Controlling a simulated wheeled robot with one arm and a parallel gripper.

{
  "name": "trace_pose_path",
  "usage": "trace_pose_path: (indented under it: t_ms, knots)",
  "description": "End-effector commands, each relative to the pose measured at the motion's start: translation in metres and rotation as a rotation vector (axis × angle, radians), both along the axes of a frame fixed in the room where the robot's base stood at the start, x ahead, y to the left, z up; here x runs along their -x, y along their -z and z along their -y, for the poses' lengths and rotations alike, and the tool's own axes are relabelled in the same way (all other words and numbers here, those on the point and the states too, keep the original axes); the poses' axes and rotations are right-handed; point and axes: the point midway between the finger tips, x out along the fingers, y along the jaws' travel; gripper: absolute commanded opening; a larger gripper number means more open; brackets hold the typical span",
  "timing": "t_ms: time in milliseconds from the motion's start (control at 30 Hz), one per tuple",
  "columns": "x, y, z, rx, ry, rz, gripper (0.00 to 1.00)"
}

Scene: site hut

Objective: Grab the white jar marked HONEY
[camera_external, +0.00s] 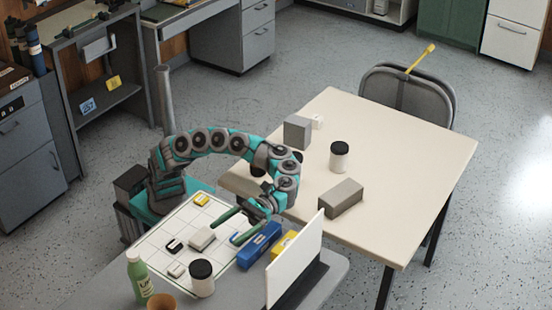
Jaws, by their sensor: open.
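Two white jars with black lids are in view, and no HONEY lettering can be read on either. One jar (202,284) stands upright at the front of the near grey table. The other jar (339,160) stands upright on the cream table. My gripper (224,230) is open and points down to the left, low over the gridded white board. A pale block (202,238) lies close to its fingertips; I cannot tell whether they touch. The near jar is in front of my gripper, apart from it.
A green bottle (139,276) and a brown cup (161,303) stand left of the near jar. A blue box (259,244), a yellow box (283,243) and an upright white panel (293,262) stand to the right. Grey blocks (341,198) (297,132) sit on the cream table (400,190).

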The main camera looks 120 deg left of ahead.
Motion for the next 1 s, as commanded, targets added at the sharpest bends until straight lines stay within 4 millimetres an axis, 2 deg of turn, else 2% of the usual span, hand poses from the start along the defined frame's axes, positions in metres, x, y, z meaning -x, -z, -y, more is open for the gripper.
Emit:
trace_pose_path:
  t_ms: [33, 167, 467, 667, 767, 867, 1000]
  knots:
    - [-0.001, -0.012, -0.001, -0.001, -0.004, 0.005, 1.0]
    - [-0.001, -0.036, 0.0, -0.002, -0.004, 0.003, 1.0]
    - [-0.021, -0.041, -0.036, -0.044, -0.134, -0.036, 1.0]
    - [-0.037, -0.043, -0.069, -0.085, -0.257, -0.073, 1.0]
    - [-0.046, -0.045, -0.095, -0.11, -0.343, -0.094, 1.0]
    - [-0.058, -0.047, -0.132, -0.142, -0.469, -0.123, 1.0]
    - [-0.072, -0.046, -0.194, -0.193, -0.679, -0.174, 1.0]
